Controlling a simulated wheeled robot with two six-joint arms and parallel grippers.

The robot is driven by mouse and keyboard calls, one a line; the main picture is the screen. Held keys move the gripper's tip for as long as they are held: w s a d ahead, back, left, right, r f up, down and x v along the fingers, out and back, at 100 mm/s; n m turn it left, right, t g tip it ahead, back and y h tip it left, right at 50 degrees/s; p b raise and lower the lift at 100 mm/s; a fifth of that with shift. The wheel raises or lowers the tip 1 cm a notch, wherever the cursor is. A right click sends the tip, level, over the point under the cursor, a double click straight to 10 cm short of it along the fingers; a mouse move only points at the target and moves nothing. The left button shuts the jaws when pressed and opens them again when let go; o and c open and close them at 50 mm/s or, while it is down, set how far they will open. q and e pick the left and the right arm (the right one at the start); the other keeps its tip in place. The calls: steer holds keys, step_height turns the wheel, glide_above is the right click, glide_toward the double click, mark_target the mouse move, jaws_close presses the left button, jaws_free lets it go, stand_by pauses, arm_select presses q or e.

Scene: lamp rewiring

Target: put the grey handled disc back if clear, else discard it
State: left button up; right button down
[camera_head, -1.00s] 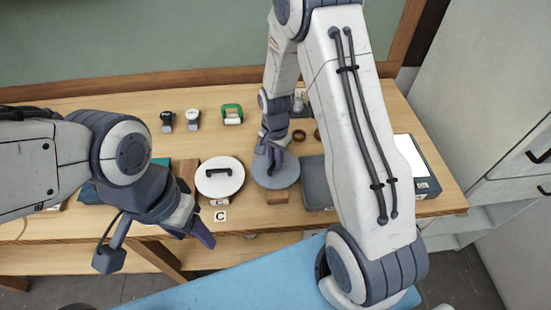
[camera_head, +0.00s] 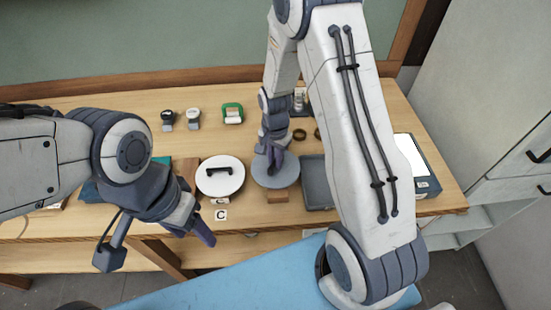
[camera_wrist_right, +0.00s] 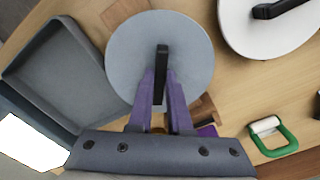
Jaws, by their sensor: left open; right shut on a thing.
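The grey handled disc (camera_head: 285,175) is at the middle of the table in the head view. It also shows in the right wrist view (camera_wrist_right: 130,60), with a black upright handle (camera_wrist_right: 162,62). My right gripper (camera_wrist_right: 162,85) is shut on that handle from above. A brown wooden block (camera_head: 277,196) shows at the disc's near edge; what lies under the disc is hidden. My left gripper (camera_head: 205,228) is open and empty, near the table's front edge to the left of the discs.
A white disc with a black handle (camera_head: 232,181) stands just left of the grey one, near a card marked C (camera_head: 221,215). A grey tray (camera_head: 317,187) is to its right. A green-handled item (camera_head: 232,113) and two small items stand behind.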

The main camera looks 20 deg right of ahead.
steer(key=shift+f, duration=0.3)
stand_by(0.8)
steer(key=shift+c, duration=1.4)
jaws_free()
steer(key=shift+r+p, duration=3.15)
steer(key=shift+r, duration=0.9)
